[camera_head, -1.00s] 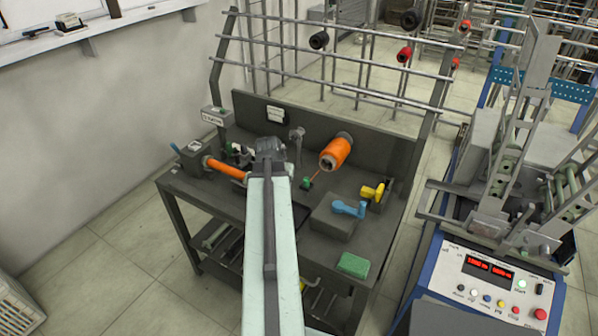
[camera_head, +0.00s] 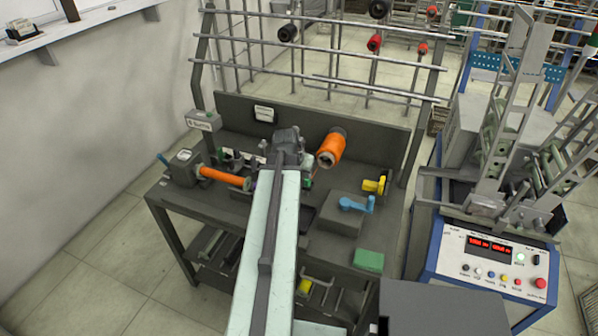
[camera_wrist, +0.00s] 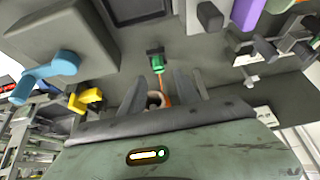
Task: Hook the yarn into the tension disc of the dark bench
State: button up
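The dark bench (camera_head: 345,112) stands in the middle of the head view. An orange yarn cone (camera_head: 331,148) sits at its back board, right of my gripper (camera_head: 288,142). In the wrist view, orange yarn (camera_wrist: 162,84) runs from a small green holder (camera_wrist: 157,61) toward the cone (camera_wrist: 155,100), which the gripper partly hides. My gripper's two grey fingers (camera_wrist: 161,82) are apart, with the yarn seen between them; I cannot tell how far below them it lies. No tension disc is clearly recognizable; my arm covers part of the bench.
A blue crank (camera_head: 356,204) on a grey box, a yellow part (camera_head: 376,185) and a green block (camera_head: 368,260) are on the bench's right. An orange bobbin (camera_head: 222,176) is at left. A purple piece (camera_wrist: 210,16) shows in the wrist view. A blue-edged machine (camera_head: 490,262) stands right.

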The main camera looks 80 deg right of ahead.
aim_at(306, 180)
jog(key=b+x, duration=0.7)
jog(key=x, duration=0.2)
jog(key=shift+s+f+b, duration=0.1)
jog(key=shift+s+b, duration=0.1)
jog(key=shift+b, duration=0.2)
grip_shut()
notch_tip(306, 180, up, 5)
jog(key=p, duration=0.5)
jog(key=shift+f, duration=0.15)
